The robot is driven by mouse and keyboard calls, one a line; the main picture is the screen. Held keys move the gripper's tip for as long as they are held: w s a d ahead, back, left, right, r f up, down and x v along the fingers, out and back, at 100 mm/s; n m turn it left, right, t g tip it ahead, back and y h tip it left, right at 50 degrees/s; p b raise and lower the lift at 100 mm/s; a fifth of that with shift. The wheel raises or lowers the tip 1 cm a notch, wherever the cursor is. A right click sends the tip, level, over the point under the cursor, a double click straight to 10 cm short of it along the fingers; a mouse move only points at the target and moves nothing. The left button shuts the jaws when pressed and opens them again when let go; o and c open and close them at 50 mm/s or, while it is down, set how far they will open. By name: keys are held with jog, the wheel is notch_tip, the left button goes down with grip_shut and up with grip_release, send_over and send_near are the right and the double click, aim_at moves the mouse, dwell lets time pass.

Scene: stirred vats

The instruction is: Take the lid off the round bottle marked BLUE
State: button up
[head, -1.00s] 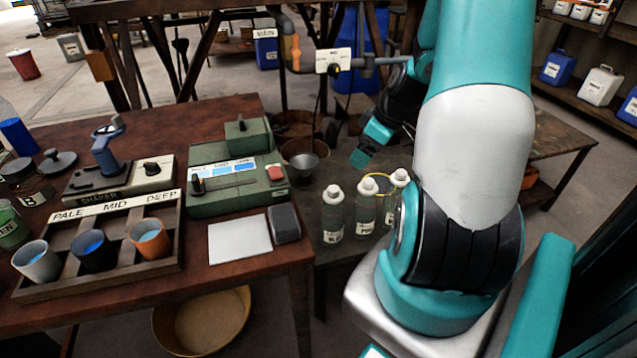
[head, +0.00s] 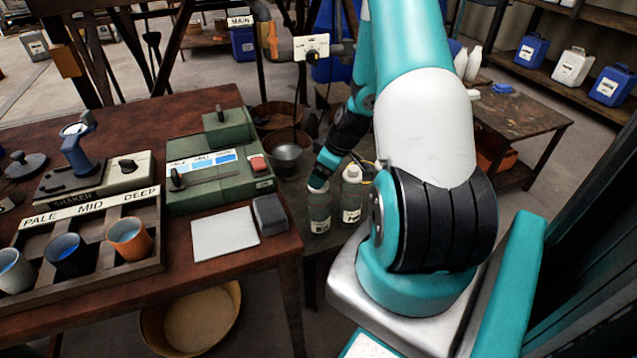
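Two round grey-green bottles with white caps stand on the low dark table right of the wooden bench. These are the left bottle (head: 319,212) and the middle bottle (head: 351,198). Their labels are too small to read surely, so I cannot tell which is marked BLUE. My gripper (head: 319,184) points down at the top of the left bottle, at its white cap. The cap is mostly covered by the gripper. I cannot tell whether the fingers touch it or are closed. The third bottle is hidden behind my arm.
The green control box (head: 218,185), a grey block (head: 270,214) and a tray (head: 90,275) with cups are on the bench. A pipe with a valve plate (head: 311,47) rises behind.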

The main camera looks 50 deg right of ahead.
jog(key=x, duration=0.3)
jog(key=shift+w+f, duration=0.1)
jog(key=shift+f, duration=0.15)
jog(key=c, duration=0.9)
jog(key=shift+r, duration=0.1)
jog(key=shift+c, duration=0.2)
